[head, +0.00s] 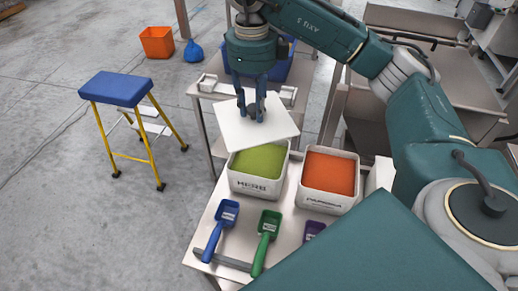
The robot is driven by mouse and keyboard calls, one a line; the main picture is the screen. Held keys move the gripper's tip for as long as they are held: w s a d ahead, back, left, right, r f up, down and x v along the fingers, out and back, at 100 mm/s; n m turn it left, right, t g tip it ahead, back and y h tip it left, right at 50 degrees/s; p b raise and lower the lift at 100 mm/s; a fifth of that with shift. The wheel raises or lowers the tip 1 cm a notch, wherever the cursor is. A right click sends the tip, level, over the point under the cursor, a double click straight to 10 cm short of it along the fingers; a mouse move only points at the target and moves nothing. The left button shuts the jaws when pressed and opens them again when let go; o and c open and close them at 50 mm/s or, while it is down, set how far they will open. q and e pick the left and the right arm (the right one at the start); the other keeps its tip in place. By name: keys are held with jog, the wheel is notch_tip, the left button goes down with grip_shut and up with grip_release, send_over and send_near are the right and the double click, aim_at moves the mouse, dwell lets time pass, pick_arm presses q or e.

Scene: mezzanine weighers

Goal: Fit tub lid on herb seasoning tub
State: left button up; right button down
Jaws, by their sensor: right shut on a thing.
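The herb seasoning tub (254,187) is a white square tub full of green seasoning, standing open on the steel table. The tub lid (275,132) is a flat white square. My right gripper (250,115) is shut on the lid at its middle and holds it tilted, above and behind the herb tub. The lid covers part of the tub's far edge in this view; I cannot tell whether they touch. My left gripper is not in view.
A tub of orange seasoning (327,202) stands close to the right of the herb tub. A blue scoop (229,212), a green scoop (269,222) and a purple scoop (314,228) lie in front. A blue-topped stool (116,89) stands on the floor at left.

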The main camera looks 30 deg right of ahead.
jog(key=m, duration=0.1)
jog(key=w+d+r+m, duration=0.1)
jog(key=m, duration=0.1)
jog(key=d+r+m+p, duration=0.1)
jog(key=shift+w+r+m, duration=0.2)
jog(key=shift+w+m, duration=0.05)
jog(key=shift+m, duration=0.15)
jog(key=shift+w+d+r+m, duration=0.15)
jog(key=shift+d+r+m, duration=0.1)
jog(key=shift+m, duration=0.35)
jog(key=shift+d+m, duration=0.1)
jog(key=shift+m, duration=0.2)
notch_tip(320, 180, down, 6)
jog(key=shift+r+b, duration=0.25)
jog(key=shift+b, duration=0.05)
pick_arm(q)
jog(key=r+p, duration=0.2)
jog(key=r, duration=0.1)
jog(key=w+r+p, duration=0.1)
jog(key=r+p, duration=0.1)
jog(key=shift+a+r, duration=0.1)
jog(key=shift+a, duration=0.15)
pick_arm(e)
notch_tip(320, 180, down, 14)
jog(key=shift+f, duration=0.15)
